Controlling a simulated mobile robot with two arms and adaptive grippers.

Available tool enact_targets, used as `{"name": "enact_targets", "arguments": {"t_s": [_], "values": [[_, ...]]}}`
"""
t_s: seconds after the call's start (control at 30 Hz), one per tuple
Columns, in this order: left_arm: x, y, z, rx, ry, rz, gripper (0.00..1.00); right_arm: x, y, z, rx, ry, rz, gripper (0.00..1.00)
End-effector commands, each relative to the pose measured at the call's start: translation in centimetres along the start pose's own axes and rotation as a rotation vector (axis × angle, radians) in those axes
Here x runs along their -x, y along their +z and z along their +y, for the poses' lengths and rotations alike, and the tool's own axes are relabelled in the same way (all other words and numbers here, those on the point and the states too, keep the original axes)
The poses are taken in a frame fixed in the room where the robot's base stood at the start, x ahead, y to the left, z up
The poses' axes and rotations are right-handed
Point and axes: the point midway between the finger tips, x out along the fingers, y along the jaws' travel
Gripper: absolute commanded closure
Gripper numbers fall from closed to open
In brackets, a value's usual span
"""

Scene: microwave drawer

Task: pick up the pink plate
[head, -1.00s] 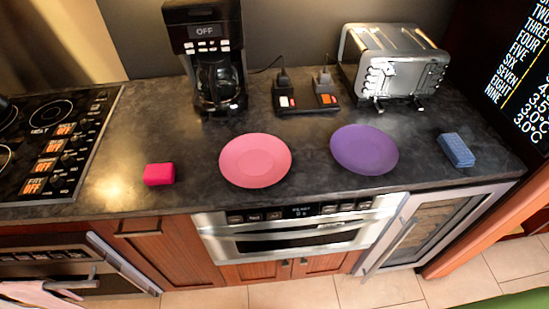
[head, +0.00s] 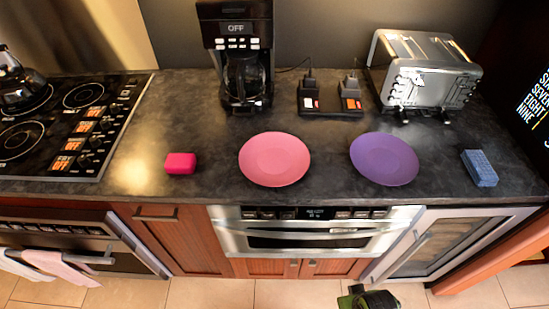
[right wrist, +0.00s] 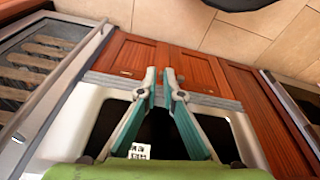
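The pink plate (head: 274,159) lies flat on the dark counter in the middle of the head view, with nothing on it. My right arm's green and black end shows at the bottom edge of the head view, below the counter and well apart from the plate. In the right wrist view my right gripper (right wrist: 160,72) has two teal fingers with a narrow gap between their tips and nothing held. The plate is not in that view. My left gripper is in neither view.
A purple plate (head: 384,159) lies right of the pink plate. A pink block (head: 180,163) is to its left, a blue sponge (head: 479,168) at far right. Behind stand a coffee maker (head: 240,60), a toaster (head: 424,76) and a black holder (head: 330,98). A stove (head: 70,125) is left.

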Motion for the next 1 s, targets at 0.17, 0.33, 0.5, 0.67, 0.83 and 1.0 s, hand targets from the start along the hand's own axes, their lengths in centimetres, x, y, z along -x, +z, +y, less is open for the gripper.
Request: {"name": "enact_targets", "arguments": {"t_s": [0.17, 0.33, 0.5, 0.67, 0.83, 1.0], "values": [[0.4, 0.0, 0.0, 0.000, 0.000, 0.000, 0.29, 8.1, -3.4, 0.2, -0.045, -0.019, 0.061, 0.93], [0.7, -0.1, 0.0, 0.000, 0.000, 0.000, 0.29, 15.1, -8.4, -1.7, -0.251, -0.187, 0.202, 0.93], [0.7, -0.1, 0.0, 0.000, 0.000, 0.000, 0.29, 19.1, -13.8, -4.2, -0.551, -0.467, 0.305, 0.93], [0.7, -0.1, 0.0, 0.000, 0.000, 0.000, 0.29, 22.8, -18.6, -5.1, -0.857, -0.754, 0.328, 0.93], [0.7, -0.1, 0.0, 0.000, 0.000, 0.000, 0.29, 25.6, -21.8, -4.8, -1.078, -0.961, 0.304, 0.93], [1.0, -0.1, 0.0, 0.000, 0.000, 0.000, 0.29, 26.2, -23.1, -4.9, -1.149, -1.026, 0.289, 0.93]]}}
